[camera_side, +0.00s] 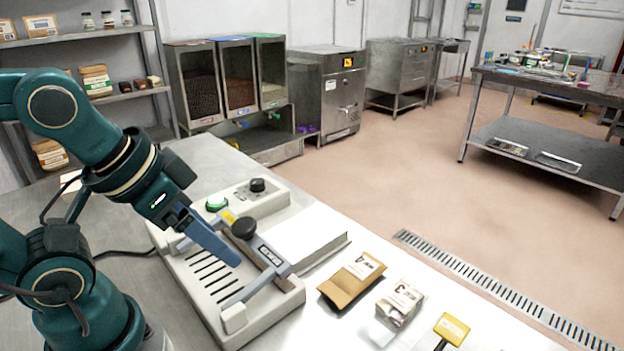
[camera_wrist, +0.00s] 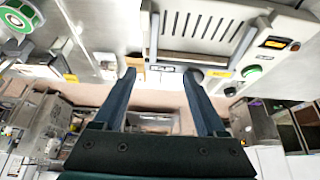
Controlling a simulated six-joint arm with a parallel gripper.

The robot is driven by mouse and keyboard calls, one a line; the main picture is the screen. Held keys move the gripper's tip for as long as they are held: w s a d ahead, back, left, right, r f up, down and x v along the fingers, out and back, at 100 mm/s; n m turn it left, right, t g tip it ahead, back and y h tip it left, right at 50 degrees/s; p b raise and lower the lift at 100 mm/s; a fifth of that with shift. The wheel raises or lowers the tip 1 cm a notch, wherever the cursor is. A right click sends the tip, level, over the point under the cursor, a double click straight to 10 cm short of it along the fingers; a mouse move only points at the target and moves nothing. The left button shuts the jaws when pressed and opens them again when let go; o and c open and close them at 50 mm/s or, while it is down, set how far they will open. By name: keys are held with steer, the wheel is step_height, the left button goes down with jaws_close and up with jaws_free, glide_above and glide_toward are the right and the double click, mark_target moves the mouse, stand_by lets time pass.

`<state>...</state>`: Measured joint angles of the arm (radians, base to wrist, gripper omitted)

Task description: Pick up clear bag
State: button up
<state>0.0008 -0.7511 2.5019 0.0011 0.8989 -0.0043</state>
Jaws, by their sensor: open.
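The clear bag (camera_side: 402,300) lies on the steel table, right of the brown pouch (camera_side: 352,280). It has a white label with dark print, and its near end is see-through. In the wrist view, a pale packet (camera_wrist: 106,64) at the left looks like this bag, though it is small and partly unclear. My gripper (camera_side: 236,260) is above the sealing machine, left of the bag and well apart from it. In the wrist view my gripper's (camera_wrist: 160,74) two blue fingers are spread with nothing between them.
The sealing machine (camera_side: 205,283), with a black knob and raised lever, stands below my gripper. A yellow-headed tool (camera_side: 452,329) lies right of the bag. The table's far edge runs behind the bags, with a floor drain (camera_side: 500,290) beyond.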

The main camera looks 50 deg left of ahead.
steer(key=o, duration=0.4)
